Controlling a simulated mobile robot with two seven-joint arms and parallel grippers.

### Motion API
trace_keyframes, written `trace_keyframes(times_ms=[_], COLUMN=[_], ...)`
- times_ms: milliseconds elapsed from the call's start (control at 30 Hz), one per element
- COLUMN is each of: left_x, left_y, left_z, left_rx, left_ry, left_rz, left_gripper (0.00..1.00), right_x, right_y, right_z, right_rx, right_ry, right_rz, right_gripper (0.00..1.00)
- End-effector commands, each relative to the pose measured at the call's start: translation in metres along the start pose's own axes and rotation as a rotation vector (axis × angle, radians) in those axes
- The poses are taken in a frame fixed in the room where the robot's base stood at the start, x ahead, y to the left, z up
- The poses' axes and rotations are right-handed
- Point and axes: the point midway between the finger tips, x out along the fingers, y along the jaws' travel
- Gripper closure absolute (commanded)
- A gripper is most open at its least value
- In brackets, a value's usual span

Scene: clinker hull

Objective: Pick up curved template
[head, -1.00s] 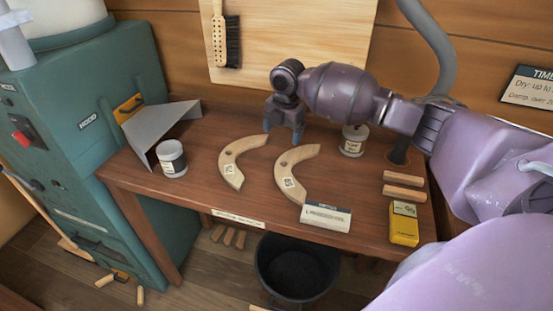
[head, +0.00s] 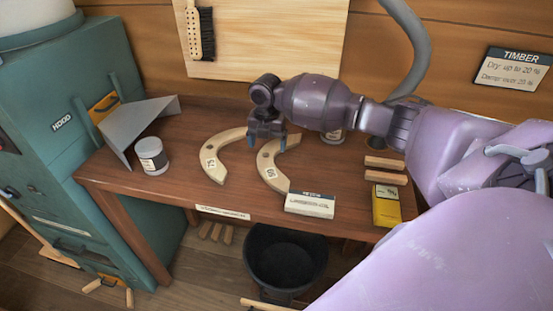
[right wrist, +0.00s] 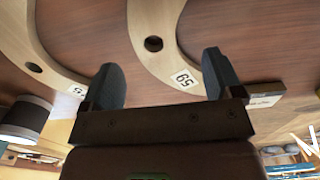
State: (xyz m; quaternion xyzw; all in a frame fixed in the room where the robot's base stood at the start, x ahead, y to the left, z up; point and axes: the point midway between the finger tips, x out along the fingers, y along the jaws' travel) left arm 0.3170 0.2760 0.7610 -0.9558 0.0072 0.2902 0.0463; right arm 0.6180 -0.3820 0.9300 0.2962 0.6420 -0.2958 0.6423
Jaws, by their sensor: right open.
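Two pale wooden curved templates lie flat on the workbench, each with a hole and a white number label: a left one (head: 209,151) and a right one (head: 272,174). My right gripper (head: 267,142) is open, pointing down over the upper part of the right template and partly hiding it. In the right wrist view, the right template (right wrist: 150,25) passes between the two open fingers (right wrist: 163,75), its label near the right finger; the left template (right wrist: 25,40) is beside the left finger. Whether the fingers touch the wood cannot be told. My left gripper is out of view.
A white jar (head: 152,157) and a bent grey sheet (head: 135,124) stand left on the workbench (head: 130,180). A small sign (head: 310,205), wooden strips (head: 385,170) and a yellow device (head: 386,207) lie right. Another jar (head: 333,136) is partly behind my arm. A black bucket (head: 285,262) is below.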

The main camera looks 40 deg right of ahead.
Motion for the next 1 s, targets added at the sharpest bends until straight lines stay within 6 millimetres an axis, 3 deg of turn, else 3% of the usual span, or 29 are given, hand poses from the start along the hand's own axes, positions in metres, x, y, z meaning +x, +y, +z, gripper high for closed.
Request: trace_keyframes(times_ms=[300,567,933,1000], left_x=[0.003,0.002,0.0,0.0], left_y=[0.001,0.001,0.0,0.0], left_z=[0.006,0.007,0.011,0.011], left_rx=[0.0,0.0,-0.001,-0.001], left_ry=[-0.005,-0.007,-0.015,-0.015], left_rz=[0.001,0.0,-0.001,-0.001], left_gripper=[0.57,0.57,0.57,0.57], right_x=[0.042,0.044,0.044,0.044], right_y=[0.004,0.004,0.004,0.004], right_z=[0.0,0.001,0.001,0.001], right_rx=[0.0,0.0,0.0,0.0], right_ry=[0.002,0.0,0.0,0.0], right_rz=[-0.002,-0.001,-0.001,-0.001], right_gripper=[0.15,0.15,0.7,0.72])
